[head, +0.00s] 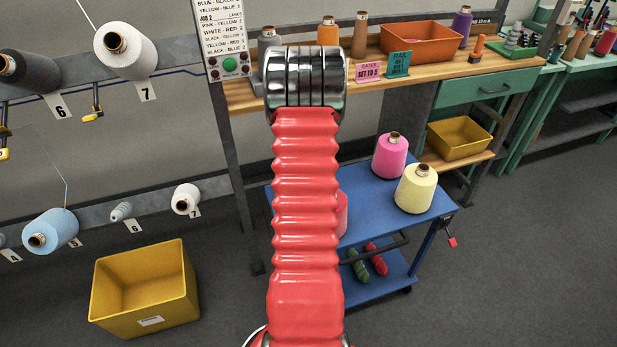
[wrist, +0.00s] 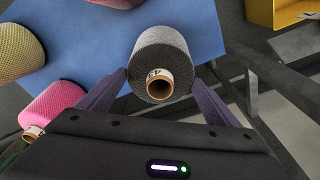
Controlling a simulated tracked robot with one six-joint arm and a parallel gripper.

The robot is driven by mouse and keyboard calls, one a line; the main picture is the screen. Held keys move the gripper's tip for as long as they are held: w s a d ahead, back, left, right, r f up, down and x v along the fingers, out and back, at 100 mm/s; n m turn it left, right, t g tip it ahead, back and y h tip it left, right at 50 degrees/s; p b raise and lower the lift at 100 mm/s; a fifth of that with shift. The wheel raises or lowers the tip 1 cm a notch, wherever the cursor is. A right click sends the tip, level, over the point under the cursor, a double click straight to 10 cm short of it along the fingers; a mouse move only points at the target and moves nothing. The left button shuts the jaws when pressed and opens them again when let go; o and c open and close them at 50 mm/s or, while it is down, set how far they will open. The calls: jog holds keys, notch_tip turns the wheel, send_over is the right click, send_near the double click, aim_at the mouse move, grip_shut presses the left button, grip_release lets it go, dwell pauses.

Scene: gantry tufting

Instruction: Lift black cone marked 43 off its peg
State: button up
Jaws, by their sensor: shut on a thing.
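The black cone marked 43 (wrist: 163,58) shows in the wrist view, dark grey-black, with its brown tube end and white number label facing the camera. My gripper (wrist: 160,74) has its two purple fingers on either side of the cone and is shut on it. Behind the cone lies the blue cart top (wrist: 205,25). Whether the cone is clear of its peg cannot be seen. In the head view my red arm hides the gripper and the cone.
The blue cart (head: 365,185) carries a pink cone (head: 390,155), a yellow cone (head: 416,188) and another pink cone partly behind my arm. A wooden bench (head: 400,68) stands behind. A wall rack with a white cone (head: 125,50) and a yellow bin (head: 145,290) are at left.

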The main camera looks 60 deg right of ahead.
jog(key=c, duration=0.3)
jog(key=shift+r, duration=0.15)
